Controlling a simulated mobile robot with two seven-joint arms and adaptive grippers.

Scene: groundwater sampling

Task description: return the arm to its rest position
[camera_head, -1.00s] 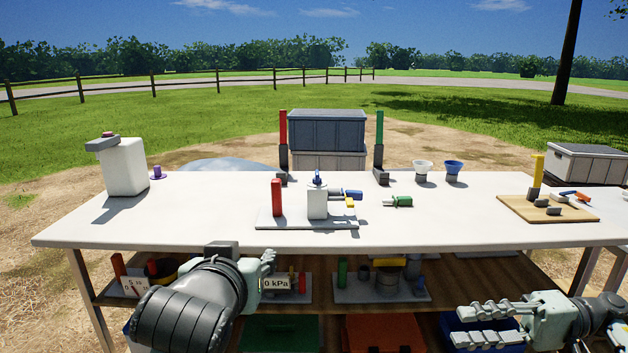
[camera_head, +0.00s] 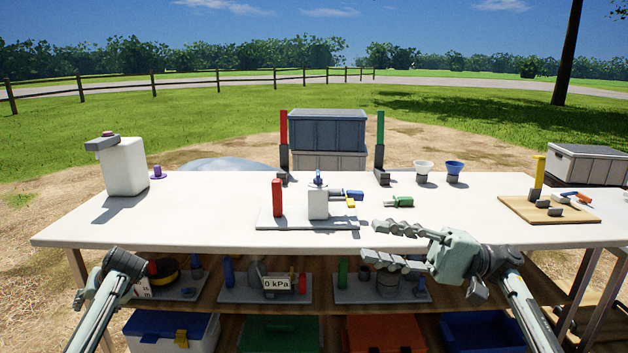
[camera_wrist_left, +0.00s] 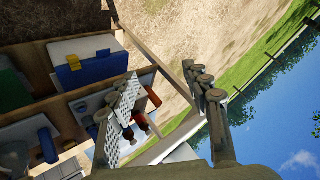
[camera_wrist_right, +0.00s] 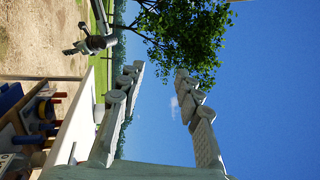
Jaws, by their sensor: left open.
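My right gripper (camera_head: 392,245) is in front of the table's near edge in the head view. Its fingers point left and are spread. In the right wrist view the fingers (camera_wrist_right: 158,85) stand apart with only sky and a tree behind them. My left gripper (camera_head: 84,292) is at the lower left, below tabletop level and beside the table's left front leg. In the left wrist view its fingers (camera_wrist_left: 165,88) are apart, with nothing held between them. The left forearm partly hides the left end of the lower shelf.
The white table (camera_head: 210,215) bears a white jug (camera_head: 123,168), a tray with a red cylinder (camera_head: 277,197), a green-handled tool (camera_head: 402,201), two funnels and a wooden board (camera_head: 520,211). The lower shelf holds several instruments, with boxes beneath. The front centre of the tabletop is clear.

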